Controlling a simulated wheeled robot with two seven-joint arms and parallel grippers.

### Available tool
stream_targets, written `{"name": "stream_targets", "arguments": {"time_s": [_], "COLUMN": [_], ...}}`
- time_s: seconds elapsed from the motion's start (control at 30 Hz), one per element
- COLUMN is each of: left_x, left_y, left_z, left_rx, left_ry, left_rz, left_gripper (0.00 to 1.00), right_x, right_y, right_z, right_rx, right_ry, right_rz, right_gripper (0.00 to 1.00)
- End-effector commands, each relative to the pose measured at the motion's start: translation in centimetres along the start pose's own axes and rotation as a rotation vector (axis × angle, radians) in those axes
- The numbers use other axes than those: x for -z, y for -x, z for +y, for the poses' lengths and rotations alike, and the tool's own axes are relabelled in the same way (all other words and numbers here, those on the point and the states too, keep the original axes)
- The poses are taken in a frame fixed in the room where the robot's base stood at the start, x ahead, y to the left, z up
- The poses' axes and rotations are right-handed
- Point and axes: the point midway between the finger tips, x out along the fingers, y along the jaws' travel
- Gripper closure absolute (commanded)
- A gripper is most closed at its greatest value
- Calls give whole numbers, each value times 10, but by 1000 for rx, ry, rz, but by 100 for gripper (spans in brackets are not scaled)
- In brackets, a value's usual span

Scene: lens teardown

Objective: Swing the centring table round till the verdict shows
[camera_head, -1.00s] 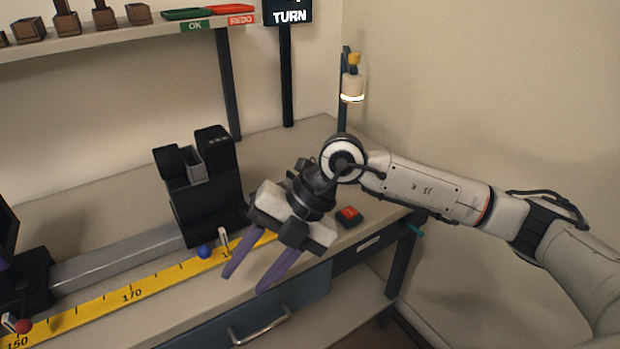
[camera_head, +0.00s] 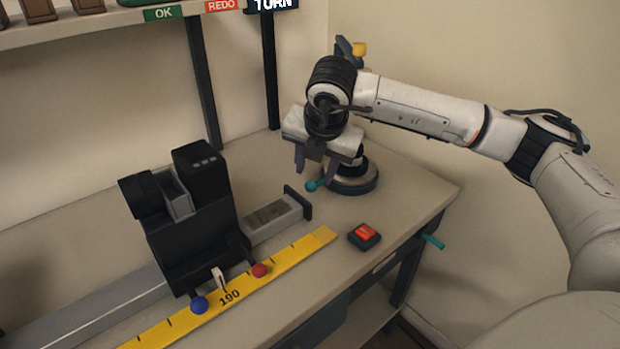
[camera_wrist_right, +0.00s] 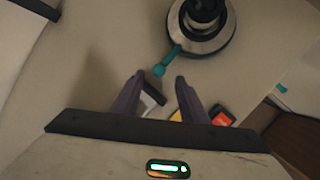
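The centring table (camera_head: 355,183) is a round dark base with a pale ring, standing at the back right of the bench. A teal handle with a round knob (camera_head: 313,185) sticks out of it to the left. In the right wrist view the round base (camera_wrist_right: 218,40) is at the top, with the teal knob (camera_wrist_right: 159,70) pointing down. My right gripper (camera_head: 315,175) is open; in the wrist view its purple fingers (camera_wrist_right: 160,77) stand either side of the knob's line, with no clear contact. A black sign (camera_head: 272,4) reads TURN, its top cut off. My left gripper is out of view.
A red button (camera_head: 365,234) sits near the bench's front right edge. A black carriage (camera_head: 190,235) stands on a grey rail behind a yellow ruler (camera_head: 290,258). A shelf with OK (camera_head: 163,13) and REDO (camera_head: 221,5) labels is at upper left.

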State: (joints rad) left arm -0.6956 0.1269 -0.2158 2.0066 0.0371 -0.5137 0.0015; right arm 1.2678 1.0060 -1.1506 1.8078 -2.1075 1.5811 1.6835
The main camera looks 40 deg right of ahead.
Motion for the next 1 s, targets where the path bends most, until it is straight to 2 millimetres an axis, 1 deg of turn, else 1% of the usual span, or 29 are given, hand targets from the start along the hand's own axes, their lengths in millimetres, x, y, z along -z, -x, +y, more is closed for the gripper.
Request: {"name": "stream_targets", "arguments": {"time_s": [0.03, 0.1, 0.2, 0.3, 0.43, 0.7, 0.93, 1.0], "left_x": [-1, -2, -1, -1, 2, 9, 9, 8], "left_y": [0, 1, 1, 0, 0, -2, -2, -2], "left_z": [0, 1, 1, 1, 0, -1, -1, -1], "left_rx": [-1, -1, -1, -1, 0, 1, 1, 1], "left_ry": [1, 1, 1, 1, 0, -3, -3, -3], "left_rz": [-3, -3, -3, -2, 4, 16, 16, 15], "left_gripper": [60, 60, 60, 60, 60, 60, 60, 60], "right_x": [1, 1, 1, 1, 1, 1, 1, 1], "right_y": [-10, -23, -38, -49, -56, -57, -57, -56], "right_z": [-1, 0, 0, 0, 0, 0, 1, 1], "right_rx": [3, 3, 2, 0, -1, -1, -3, -3], "right_ry": [0, 0, 0, 1, 1, 2, 2, 2], "right_rz": [2, 3, 2, 3, 2, 2, 2, 2], "right_gripper": [60, 60, 60, 60, 60, 60, 99, 100]}}
